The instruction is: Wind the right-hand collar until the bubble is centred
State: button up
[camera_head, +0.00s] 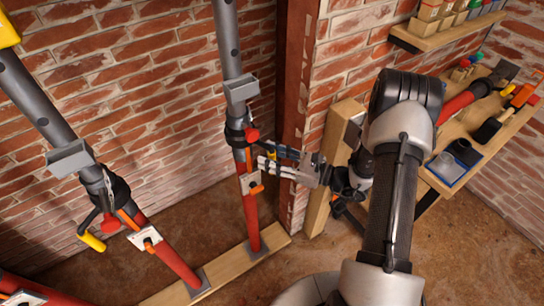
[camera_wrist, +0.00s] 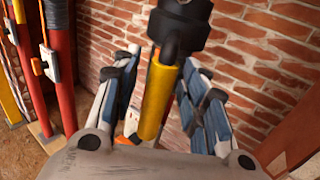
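The right-hand prop has a grey upper tube (camera_head: 228,45) and a red lower tube (camera_head: 251,222). Its black collar (camera_head: 236,134) sits where the tubes meet, with a red knob (camera_head: 252,135) beside it. The collar shows dark at the top of the wrist view (camera_wrist: 182,20). A yellow handle (camera_wrist: 157,95) hangs below it there. My gripper (camera_head: 262,165) is at the right of this prop, just below the collar. In the wrist view its fingers (camera_wrist: 160,75) stand apart on either side of the handle; firm contact is not visible. I cannot make out a bubble.
A second prop (camera_head: 75,130) leans at left, with its own yellow handle (camera_head: 92,241). Both stand on a timber plank (camera_head: 262,250). A brick wall (camera_head: 135,80) is close behind. A rust-red upright (camera_head: 294,70) and tool-laden bench (camera_head: 470,150) lie right.

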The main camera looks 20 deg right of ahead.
grip_shut()
dwell(0.6)
